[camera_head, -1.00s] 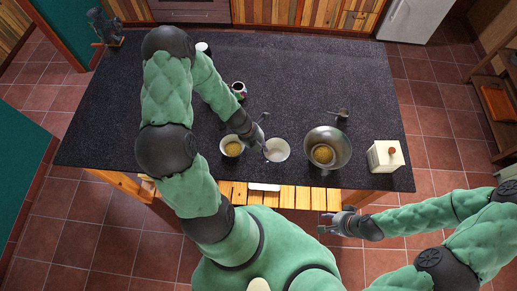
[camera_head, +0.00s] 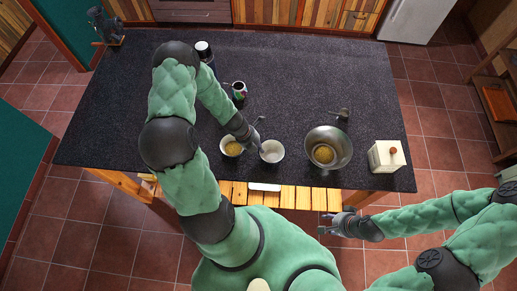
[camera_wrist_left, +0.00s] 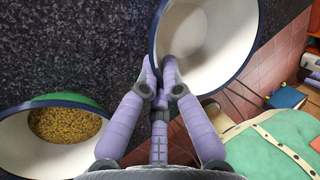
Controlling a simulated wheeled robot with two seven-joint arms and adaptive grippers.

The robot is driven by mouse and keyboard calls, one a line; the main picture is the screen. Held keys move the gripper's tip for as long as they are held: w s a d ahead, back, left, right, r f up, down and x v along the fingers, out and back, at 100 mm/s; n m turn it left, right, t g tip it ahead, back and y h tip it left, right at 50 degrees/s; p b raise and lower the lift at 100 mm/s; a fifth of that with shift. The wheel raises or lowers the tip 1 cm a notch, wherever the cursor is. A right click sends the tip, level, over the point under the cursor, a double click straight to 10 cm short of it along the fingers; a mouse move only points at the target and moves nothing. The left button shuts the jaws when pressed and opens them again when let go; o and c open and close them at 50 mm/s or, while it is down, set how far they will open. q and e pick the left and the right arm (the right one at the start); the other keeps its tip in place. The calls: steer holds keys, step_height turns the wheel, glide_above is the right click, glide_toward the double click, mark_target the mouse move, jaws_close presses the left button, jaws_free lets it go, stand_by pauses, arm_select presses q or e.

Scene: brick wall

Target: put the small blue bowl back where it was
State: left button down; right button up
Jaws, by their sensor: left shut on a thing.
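The small blue bowl (camera_head: 271,152), white inside with a dark blue rim, is near the front edge of the dark counter in the head view. It fills the upper middle of the left wrist view (camera_wrist_left: 205,40) and looks empty. My left gripper (camera_head: 256,137) is shut on its rim; the fingertips (camera_wrist_left: 163,80) pinch the bowl's wall. I cannot tell whether the bowl touches the counter. My right gripper (camera_head: 325,224) is empty, its fingers apart, in front of the counter.
A bowl of yellow grains (camera_head: 232,147) stands close left of the held bowl. A large metal bowl (camera_head: 340,139) with yellow contents and a cream box (camera_head: 386,156) stand right. A dark mug (camera_head: 239,89) and a bottle (camera_head: 203,48) are behind. The counter's back middle (camera_head: 310,75) is clear.

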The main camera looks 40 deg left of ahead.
arm_select(q)
steer(key=c, duration=1.4)
jaws_free()
steer(key=shift+f, duration=0.1)
